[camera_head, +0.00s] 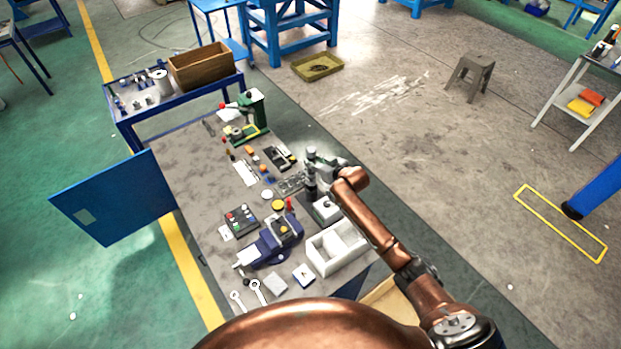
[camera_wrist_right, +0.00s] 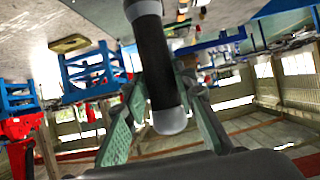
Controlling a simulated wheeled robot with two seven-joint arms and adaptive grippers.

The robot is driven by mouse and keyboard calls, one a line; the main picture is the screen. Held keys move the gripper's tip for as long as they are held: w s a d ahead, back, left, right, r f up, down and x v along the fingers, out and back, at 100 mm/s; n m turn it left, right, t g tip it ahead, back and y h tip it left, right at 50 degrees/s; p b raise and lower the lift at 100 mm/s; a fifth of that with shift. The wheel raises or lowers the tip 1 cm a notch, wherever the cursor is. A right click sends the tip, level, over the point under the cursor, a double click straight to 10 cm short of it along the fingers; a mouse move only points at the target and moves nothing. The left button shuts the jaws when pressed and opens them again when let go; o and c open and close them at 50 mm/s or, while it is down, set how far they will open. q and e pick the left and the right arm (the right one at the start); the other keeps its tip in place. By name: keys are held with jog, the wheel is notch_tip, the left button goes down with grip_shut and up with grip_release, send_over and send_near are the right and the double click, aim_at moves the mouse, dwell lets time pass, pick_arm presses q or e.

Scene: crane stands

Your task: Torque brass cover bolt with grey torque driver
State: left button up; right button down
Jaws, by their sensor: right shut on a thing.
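My right gripper (camera_head: 322,168) is over the right side of the workbench. It is shut on the torque driver (camera_head: 311,184), which has a dark grip and grey ends and looks about upright. In the right wrist view, the green fingers of my right gripper (camera_wrist_right: 160,92) stand on either side of the driver's black handle (camera_wrist_right: 155,62), with its rounded grey end near the palm. The driver's lower end is too small to make out in the head view. I cannot pick out the brass cover bolt. My left gripper is not in view.
A blue vise (camera_head: 263,250) and a white divided bin (camera_head: 335,246) stand at the near side. A dark button box (camera_head: 240,221) sits at the left. A green press (camera_head: 254,108) stands at the far end. Small parts crowd the middle; the bench's left strip is mostly bare.

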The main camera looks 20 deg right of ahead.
aim_at(312, 151)
jog(key=shift+w+r+p, duration=0.1)
jog(key=shift+r+p, duration=2.15)
jog(key=shift+r, duration=0.7)
jog(key=shift+f, duration=0.1)
